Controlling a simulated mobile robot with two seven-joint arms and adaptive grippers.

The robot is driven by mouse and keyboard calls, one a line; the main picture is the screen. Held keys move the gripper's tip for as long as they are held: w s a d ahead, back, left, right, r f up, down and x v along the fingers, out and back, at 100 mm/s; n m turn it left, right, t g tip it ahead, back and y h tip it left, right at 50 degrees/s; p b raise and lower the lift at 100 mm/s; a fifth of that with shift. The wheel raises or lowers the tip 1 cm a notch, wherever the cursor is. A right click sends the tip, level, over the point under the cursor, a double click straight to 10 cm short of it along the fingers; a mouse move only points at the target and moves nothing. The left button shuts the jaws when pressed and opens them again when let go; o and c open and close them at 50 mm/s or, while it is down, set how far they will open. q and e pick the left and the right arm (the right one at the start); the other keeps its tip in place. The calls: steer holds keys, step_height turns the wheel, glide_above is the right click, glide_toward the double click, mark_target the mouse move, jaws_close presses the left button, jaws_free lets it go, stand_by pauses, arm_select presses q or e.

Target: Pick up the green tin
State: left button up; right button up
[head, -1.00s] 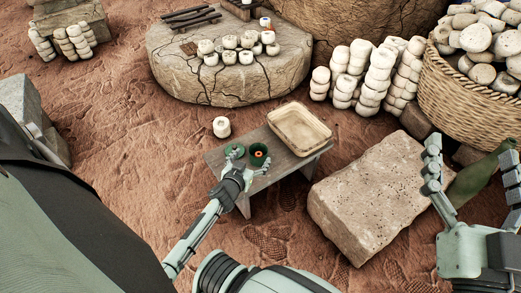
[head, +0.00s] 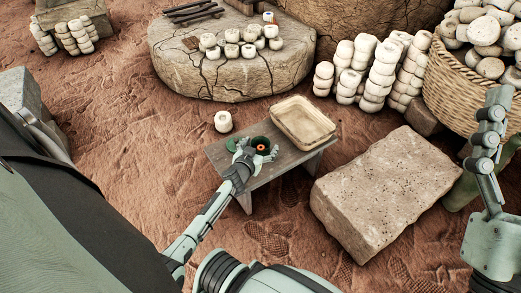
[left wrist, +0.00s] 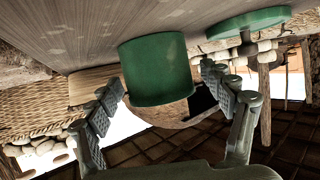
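The green tin (head: 263,145) is an open cylinder with something orange inside. It stands upright on a small grey wooden table (head: 283,163). A green lid (head: 232,145) lies beside it to the left. My left gripper (head: 258,151) is open at the tin, its fingers partly hiding it. In the left wrist view, which looks upside down, the tin (left wrist: 157,68) sits between the spread fingers (left wrist: 160,95), with gaps on both sides. The lid (left wrist: 248,23) is to its right. My right gripper (head: 502,100) is at the right edge, partly out of frame, its visible finger extended and apart from anything.
A tan tray (head: 303,125) sits on the table right of the tin. A white bead-like piece (head: 223,121) stands on the ground behind the table. A large stone block (head: 385,190) lies to the right, with a wicker basket (head: 460,100) beyond it.

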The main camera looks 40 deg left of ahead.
arm_select(q)
steer(key=c, duration=1.1)
steer(key=shift+o, duration=0.2)
steer(key=shift+r, duration=0.1)
